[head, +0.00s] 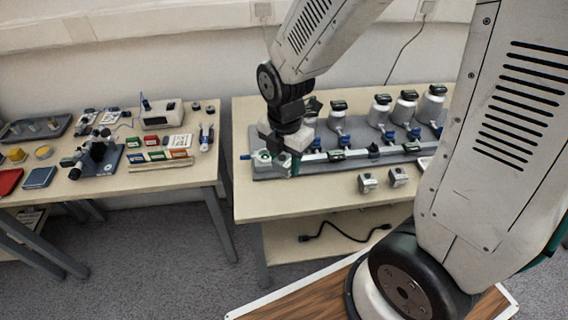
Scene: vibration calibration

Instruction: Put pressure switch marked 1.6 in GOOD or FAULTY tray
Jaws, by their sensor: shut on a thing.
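My gripper (284,150) is at the left end of a manifold rail (310,158) on the right-hand table. It is shut on a small pale and green part, mostly hidden by the fingers; I cannot tell whether this is a pressure switch or whether it is still joined to the rail. No 1.6 marking is readable. A red tray (8,181) and a blue tray (40,177) lie on the left table; no GOOD or FAULTY label is readable.
Several pale canisters with dark tops (405,107) stand behind the rail. The left table holds a microscope-like device (97,155), a white box instrument (162,115) and coloured boxes (158,156). A floor gap separates the tables. My arm covers the right side.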

